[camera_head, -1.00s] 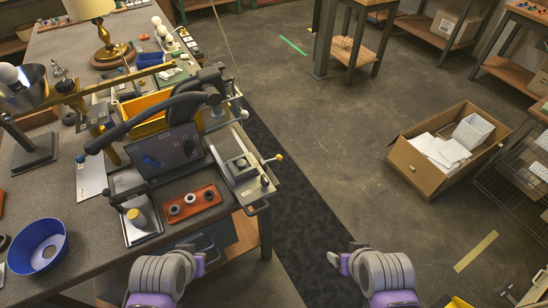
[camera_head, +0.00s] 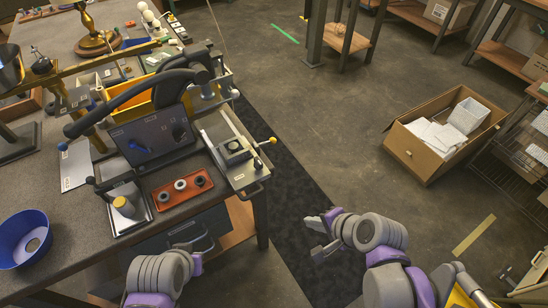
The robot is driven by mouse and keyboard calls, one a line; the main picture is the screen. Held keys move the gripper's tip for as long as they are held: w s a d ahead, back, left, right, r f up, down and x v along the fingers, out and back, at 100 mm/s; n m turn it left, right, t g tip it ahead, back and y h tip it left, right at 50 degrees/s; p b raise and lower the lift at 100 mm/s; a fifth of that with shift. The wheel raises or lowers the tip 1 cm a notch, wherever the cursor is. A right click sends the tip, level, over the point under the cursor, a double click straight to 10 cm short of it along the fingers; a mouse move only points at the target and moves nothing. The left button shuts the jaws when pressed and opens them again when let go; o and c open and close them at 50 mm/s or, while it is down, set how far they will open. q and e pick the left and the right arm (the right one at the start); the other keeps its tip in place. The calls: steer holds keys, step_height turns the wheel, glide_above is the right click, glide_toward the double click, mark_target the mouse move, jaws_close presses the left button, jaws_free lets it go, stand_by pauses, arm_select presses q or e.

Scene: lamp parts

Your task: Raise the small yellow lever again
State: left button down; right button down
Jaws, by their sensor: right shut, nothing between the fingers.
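My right gripper (camera_head: 317,238) is shut and empty. It is over the floor to the right of the bench, below the lever in the picture and apart from it. My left gripper (camera_head: 204,240) is in front of the bench's drawers, at the lower left, apart from the lever. Its finger gap is not clear.
A grey panel machine with a long black handle (camera_head: 128,98) stands left of the fixture. A red-brown tray (camera_head: 182,203) with dark and light rings and a blue bowl (camera_head: 24,240) are on the bench. Open floor lies to the right, with a cardboard box (camera_head: 420,163) farther off.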

steer(key=w+a+f+m+t+y+b, duration=0.2)
steer(key=w+a+m+y+b, duration=0.25)
steer(key=w+m, duration=0.6)
steer(key=m+t+y+b, duration=0.2)
steer(key=m+t+b, duration=0.3)
steer(key=m, duration=1.3)
glide_toward(265, 143)
steer(key=shift+s+d+f+n, duration=0.15)
steer(key=shift+s+d+f, duration=0.2)
steer(key=shift+s+d, duration=0.3)
steer(key=shift+s+d+f+n, duration=0.1)
steer(key=shift+s+d+f, duration=0.35)
steer(key=shift+d, duration=0.35)
steer(key=b+x, duration=0.1)
steer(key=x, duration=0.9)
steer(key=shift+f, duration=0.15)
